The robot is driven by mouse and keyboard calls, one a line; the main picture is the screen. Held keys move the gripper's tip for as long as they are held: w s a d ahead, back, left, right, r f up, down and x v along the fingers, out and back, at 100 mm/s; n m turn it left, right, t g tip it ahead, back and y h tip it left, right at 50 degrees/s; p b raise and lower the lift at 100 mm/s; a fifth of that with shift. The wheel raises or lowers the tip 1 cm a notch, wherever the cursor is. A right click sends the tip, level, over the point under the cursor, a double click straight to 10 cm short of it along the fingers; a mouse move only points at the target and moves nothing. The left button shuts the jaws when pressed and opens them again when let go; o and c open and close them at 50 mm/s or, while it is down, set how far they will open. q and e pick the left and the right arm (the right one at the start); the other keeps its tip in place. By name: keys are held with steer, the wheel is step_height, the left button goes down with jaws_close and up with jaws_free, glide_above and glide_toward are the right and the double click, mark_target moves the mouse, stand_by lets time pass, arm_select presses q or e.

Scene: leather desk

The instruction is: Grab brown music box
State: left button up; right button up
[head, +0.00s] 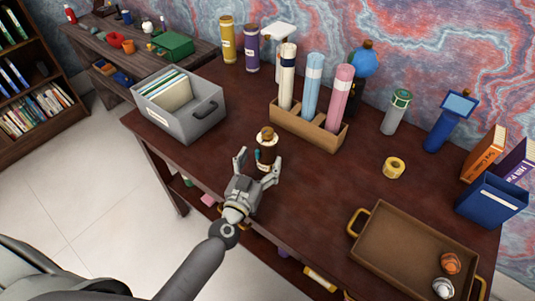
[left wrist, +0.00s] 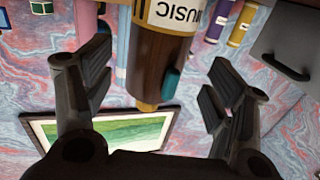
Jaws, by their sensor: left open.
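The brown music box (head: 267,137) is a small upright cylinder with a lighter top on the dark desk. In the left wrist view the music box (left wrist: 158,58) appears upside down, with a white MUSIC label and a teal part on its side. My left gripper (head: 257,164) is open at the near side of the music box, with a finger to either side. In the left wrist view there are gaps between the box and both fingers. The gripper partly hides the lower box in the head view. My right gripper is not in view.
A grey file bin (head: 200,125) stands to the left. A wooden holder (head: 290,127) with tall rolls is just behind the music box. The desk between box and tray is clear.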

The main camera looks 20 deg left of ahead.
mark_target(268, 148)
arm_select(q)
steer(key=shift+w+d+r, duration=0.1)
steer(key=shift+w+d, duration=0.05)
steer(key=shift+w, duration=1.2)
steer(key=shift+w+d+r, duration=0.1)
steer(key=shift+w+d, duration=0.05)
steer(key=shift+w, duration=1.2)
steer(key=shift+s, duration=0.1)
steer(key=c, duration=1.3)
steer(key=shift+c, duration=0.2)
steer(key=shift+r, duration=0.1)
